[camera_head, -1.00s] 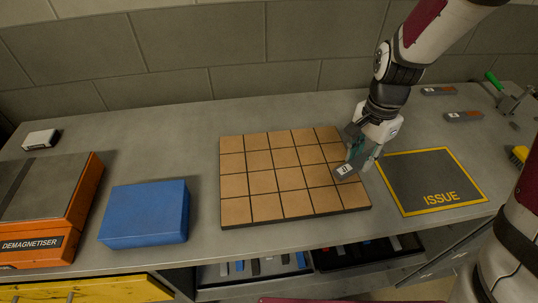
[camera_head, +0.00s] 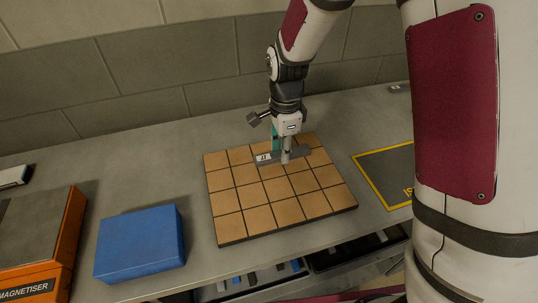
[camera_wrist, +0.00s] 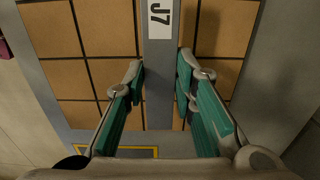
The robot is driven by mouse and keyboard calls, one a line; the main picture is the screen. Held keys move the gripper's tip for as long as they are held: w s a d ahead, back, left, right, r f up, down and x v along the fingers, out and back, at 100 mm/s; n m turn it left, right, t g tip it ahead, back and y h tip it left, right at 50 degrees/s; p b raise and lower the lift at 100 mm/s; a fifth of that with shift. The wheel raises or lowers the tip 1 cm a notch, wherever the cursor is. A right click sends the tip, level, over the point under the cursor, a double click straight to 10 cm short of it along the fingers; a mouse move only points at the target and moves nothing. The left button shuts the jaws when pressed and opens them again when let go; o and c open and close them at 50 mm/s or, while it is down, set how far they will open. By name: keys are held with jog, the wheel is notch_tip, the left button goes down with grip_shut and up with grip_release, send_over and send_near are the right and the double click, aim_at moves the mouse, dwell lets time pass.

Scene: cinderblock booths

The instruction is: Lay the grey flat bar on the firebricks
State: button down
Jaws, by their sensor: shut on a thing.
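The grey flat bar (camera_head: 304,152) with a white label is in my gripper (camera_head: 287,158), over the back part of the firebricks (camera_head: 258,220). The firebricks form a tan grid of square tiles on a dark base. In the wrist view the bar (camera_wrist: 159,100) runs between the two fingers of my gripper (camera_wrist: 160,75), and its label reads J7. The firebricks (camera_wrist: 105,30) show on both sides of it. My gripper is shut on the bar. The bar looks level and close to the bricks; I cannot tell whether it touches them.
A blue box (camera_head: 140,243) and an orange demagnetiser (camera_head: 40,240) stand to the left. The yellow-edged issue mat (camera_head: 385,170) lies to the right, partly hidden by my arm. An open drawer (camera_head: 255,280) is below the bench edge. A block wall (camera_head: 120,60) stands behind.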

aim_at(269, 156)
jog(key=a, duration=0.1)
jog(key=w+a, duration=0.1)
jog(key=a, duration=0.1)
jog(key=shift+w+f, duration=0.1)
jog(key=shift+w, duration=0.15)
jog(key=shift+w+a+f+p, duration=0.1)
jog(key=shift+f+p, duration=0.1)
jog(key=shift+f, duration=0.7)
jog(key=shift+a+f+p, duration=0.1)
jog(key=shift+f+p, duration=0.05)
jog(key=shift+f, duration=0.75)
jog(key=shift+f, duration=0.15)
jog(key=c, duration=1.3)
grip_release()
